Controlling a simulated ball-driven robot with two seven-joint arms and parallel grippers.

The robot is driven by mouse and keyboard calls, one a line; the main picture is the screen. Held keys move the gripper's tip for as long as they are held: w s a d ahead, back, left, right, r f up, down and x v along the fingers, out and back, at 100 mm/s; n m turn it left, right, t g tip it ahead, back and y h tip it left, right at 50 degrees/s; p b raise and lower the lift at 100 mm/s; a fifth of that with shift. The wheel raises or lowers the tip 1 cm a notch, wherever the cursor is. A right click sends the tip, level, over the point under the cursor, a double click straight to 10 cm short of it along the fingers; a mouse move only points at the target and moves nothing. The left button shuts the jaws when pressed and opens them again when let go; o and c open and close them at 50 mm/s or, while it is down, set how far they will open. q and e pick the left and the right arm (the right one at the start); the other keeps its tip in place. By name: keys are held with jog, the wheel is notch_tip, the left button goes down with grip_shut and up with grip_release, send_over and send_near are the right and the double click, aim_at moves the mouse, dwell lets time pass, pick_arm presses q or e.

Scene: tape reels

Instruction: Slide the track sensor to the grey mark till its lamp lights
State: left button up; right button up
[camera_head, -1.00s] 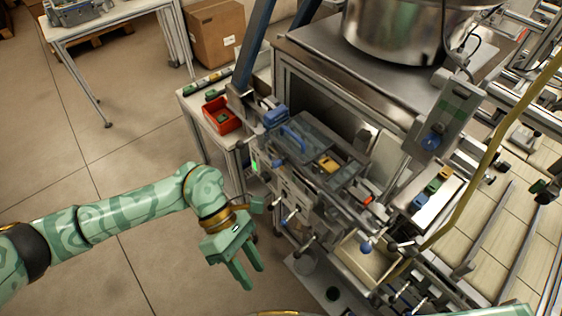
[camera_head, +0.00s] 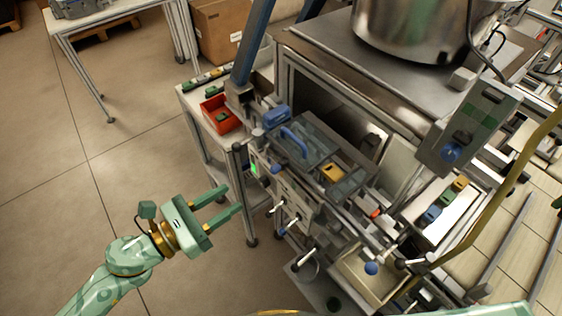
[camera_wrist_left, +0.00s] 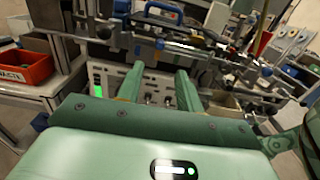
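My left gripper (camera_head: 232,199) is open and empty, its two fingers pointing right toward the front of the machine (camera_head: 296,200). It is apart from the machine in the head view. In the left wrist view its fingers (camera_wrist_left: 160,72) point at the front panel (camera_wrist_left: 150,85), with a gap between them. Rails and small blocks run along the machine's front edge, including a small orange-red part (camera_head: 376,213). I cannot tell which part is the track sensor, and I cannot make out the grey mark or the sensor's lamp. My right gripper is not in view.
A green-lit display (camera_head: 254,168) is on the panel's left end. A clear cover with a blue handle (camera_head: 294,141) lies above it. A red bin (camera_head: 219,114) stands on the side table at left. Floor at left is free.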

aim_at(271, 173)
pick_arm(q)
jog(key=p+x, duration=0.3)
jog(key=x, duration=1.2)
jog(key=shift+f, duration=0.1)
grip_shut()
